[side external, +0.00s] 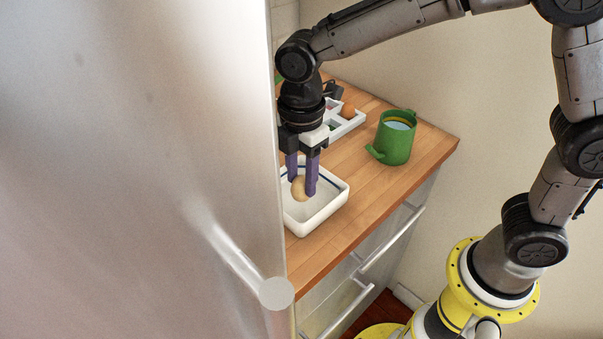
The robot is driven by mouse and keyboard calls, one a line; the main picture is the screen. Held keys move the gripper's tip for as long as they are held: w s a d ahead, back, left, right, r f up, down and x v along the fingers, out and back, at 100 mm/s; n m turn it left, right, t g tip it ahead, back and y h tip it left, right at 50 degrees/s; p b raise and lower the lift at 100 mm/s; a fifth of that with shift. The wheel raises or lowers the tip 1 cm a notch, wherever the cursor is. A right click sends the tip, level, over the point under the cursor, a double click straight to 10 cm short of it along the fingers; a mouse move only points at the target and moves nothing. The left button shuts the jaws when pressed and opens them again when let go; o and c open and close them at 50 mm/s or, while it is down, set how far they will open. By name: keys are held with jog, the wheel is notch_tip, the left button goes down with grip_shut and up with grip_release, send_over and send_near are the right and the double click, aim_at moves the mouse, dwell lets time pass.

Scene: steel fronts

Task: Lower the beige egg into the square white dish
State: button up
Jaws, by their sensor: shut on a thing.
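The beige egg (299,189) is between the purple fingers of my gripper (301,188), which is shut on it. The square white dish (322,213) has a dark blue line inside its rim and sits on the wooden counter. The egg and fingertips appear within the dish's outline, over its inside. I cannot tell whether the egg touches the dish floor. The steel front at left hides the dish's left part.
A green mug (395,137) with pale liquid stands on the wooden counter (375,185), right of the dish. A white compartment tray (346,124) holding a brownish round thing (347,110) lies behind my gripper. A large steel door (140,170) with a handle fills the left.

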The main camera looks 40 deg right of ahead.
aim_at(302, 194)
jog(key=shift+f, duration=2.45)
dwell(1.1)
jog(key=o, duration=0.9)
jog(key=shift+c, duration=0.2)
jog(key=shift+r, duration=0.1)
